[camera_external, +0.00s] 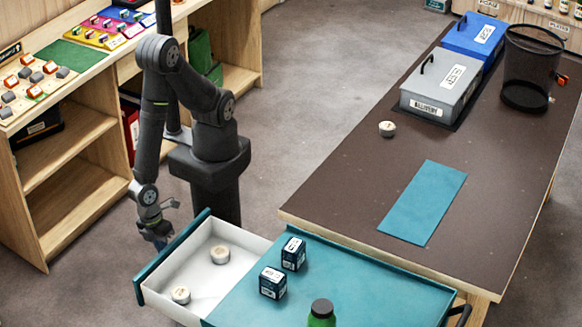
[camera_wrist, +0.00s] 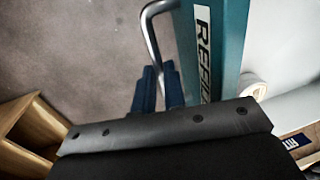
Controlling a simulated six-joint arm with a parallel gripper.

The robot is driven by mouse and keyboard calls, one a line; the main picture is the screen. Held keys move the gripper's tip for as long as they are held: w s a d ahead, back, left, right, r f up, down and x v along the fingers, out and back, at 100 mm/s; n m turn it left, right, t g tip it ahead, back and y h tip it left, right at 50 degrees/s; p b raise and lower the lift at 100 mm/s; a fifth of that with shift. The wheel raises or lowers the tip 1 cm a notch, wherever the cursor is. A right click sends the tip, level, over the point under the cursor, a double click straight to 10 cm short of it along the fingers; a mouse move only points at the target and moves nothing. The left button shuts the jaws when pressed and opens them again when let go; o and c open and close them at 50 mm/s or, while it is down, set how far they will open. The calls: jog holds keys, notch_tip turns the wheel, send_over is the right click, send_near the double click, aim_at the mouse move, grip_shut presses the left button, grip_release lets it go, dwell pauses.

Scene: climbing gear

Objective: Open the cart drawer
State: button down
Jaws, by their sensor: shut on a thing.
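The cart (camera_external: 350,277) has a teal top and stands at the bottom of the external view. Its white drawer (camera_external: 207,273) sticks out to the left, pulled well out, with two round tape rolls (camera_external: 220,254) inside. The teal drawer front (camera_external: 160,262) faces my arm; in the wrist view this front (camera_wrist: 215,45) carries a label starting "REFI". A metal bar handle (camera_wrist: 150,32) stands off it. My gripper (camera_external: 162,238) is at the outer side of the drawer front. In the wrist view its blue fingers (camera_wrist: 157,88) are shut on the handle; the exact contact is partly hidden.
Two dark boxes (camera_external: 273,282) and a green bottle (camera_external: 321,314) stand on the cart top. A brown table (camera_external: 340,190) with grey and blue cases and a mesh bin is behind right. A wooden shelf (camera_external: 70,180) stands left. Open floor lies between.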

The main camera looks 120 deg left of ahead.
jog(key=shift+s, duration=0.5)
jog(key=c, duration=1.5)
grip_release()
jog(key=shift+r, duration=0.15)
jog(key=s+r, duration=0.1)
jog(key=r, duration=0.4)
jog(key=s+r, duration=0.1)
jog(key=r, duration=0.5)
jog(key=s+r, duration=0.1)
jog(key=r, duration=0.5)
jog(key=shift+s, duration=0.1)
jog(key=shift+f, duration=0.1)
jog(key=w+f, duration=0.1)
jog(key=f, duration=0.4)
jog(key=w+f, duration=0.1)
jog(key=f, duration=0.5)
jog(key=w+f, duration=0.1)
jog(key=f, duration=0.5)
jog(key=shift+w, duration=0.15)
